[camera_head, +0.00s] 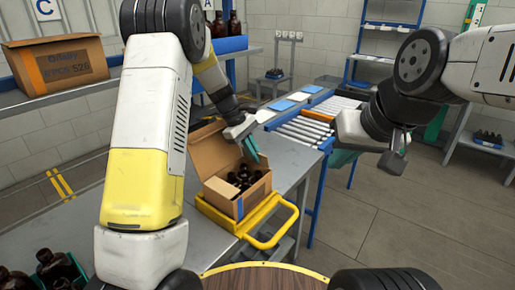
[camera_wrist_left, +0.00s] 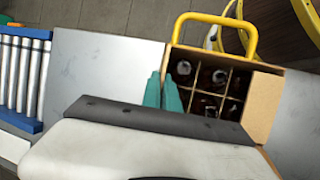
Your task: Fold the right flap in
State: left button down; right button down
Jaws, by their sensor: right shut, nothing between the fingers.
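The open cardboard box (camera_head: 222,196) holds several dark amber bottles (camera_head: 243,178) in divided cells. It also shows in the wrist view (camera_wrist_left: 263,104), with bottles (camera_wrist_left: 184,69) between its dividers. A tall flap (camera_head: 211,152) stands up at its back left. I cannot clearly make out the right flap. My left gripper (camera_head: 251,150) reaches over the box's back right edge, its teal fingers (camera_wrist_left: 165,92) close together beside that edge; whether they are slightly apart is unclear. My right gripper (camera_head: 396,158) is shut and empty, well to the right of the box.
The box sits in a yellow holder with a looped handle (camera_head: 272,244) on the grey table (camera_head: 289,170). A roller conveyor (camera_head: 305,127) stands behind. Bottles in a green crate (camera_head: 60,268) stand front left.

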pick_arm(q)
jog(key=shift+s+a+f+m+t+h, duration=0.2)
jog(key=shift+s+a+m+t+h, duration=0.1)
jog(key=shift+t+h, duration=0.5)
jog(key=shift+s+a+f+m+t+h, duration=0.25)
jog(key=shift+t+h, duration=0.35)
jog(key=shift+t, duration=0.4)
jog(key=shift+s+d+r, duration=0.1)
jog(key=c, duration=1.6)
grip_release()
